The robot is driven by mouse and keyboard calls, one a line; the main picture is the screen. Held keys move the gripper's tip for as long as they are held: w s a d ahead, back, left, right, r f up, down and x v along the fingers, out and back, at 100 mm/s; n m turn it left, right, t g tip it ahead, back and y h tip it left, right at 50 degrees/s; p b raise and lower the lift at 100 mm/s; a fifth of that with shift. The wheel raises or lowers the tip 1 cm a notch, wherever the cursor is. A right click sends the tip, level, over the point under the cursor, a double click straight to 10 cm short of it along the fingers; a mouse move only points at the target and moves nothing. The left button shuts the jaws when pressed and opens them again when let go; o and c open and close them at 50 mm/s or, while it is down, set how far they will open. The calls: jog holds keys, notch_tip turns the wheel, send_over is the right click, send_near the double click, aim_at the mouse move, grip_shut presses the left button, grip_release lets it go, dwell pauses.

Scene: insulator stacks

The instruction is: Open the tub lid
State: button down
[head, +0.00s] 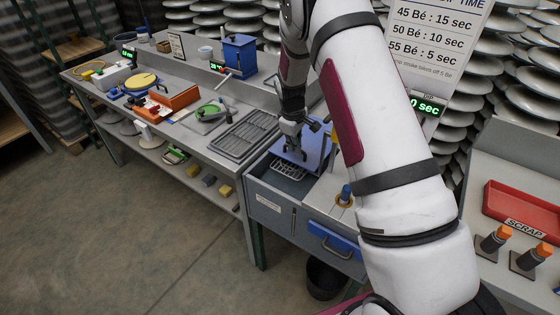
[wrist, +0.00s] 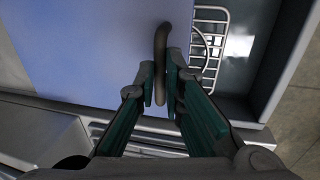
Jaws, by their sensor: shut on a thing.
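The grey tub (head: 272,211) stands at the right end of the bench in the head view. Its blue lid (head: 318,152) stands off part of the opening, so the inside shows on the near left side. In the wrist view the lid (wrist: 75,40) fills the upper left, with a dark curved handle (wrist: 160,42) at its edge. My gripper (wrist: 166,88) is shut on this handle, one finger on each side.
A wire rack (head: 290,169) sits inside the tub; it also shows in the wrist view (wrist: 208,50) over shiny dark liquid. A grey slotted tray (head: 243,137) lies left of the tub. A red scrap bin (head: 520,210) stands on the right table. The floor at front left is clear.

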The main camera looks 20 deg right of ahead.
jog(key=b, duration=0.8)
send_over(315, 136)
jog(key=shift+s, duration=0.1)
jog(key=c, duration=1.7)
grip_release()
jog(key=r, duration=0.4)
jog(key=s+a+r, duration=0.1)
jog(key=r, duration=0.2)
jog(key=a+r, duration=0.1)
jog(key=r, duration=0.3)
jog(key=shift+s+r, duration=0.2)
jog(key=shift+r, duration=0.15)
jog(key=shift+r, duration=0.1)
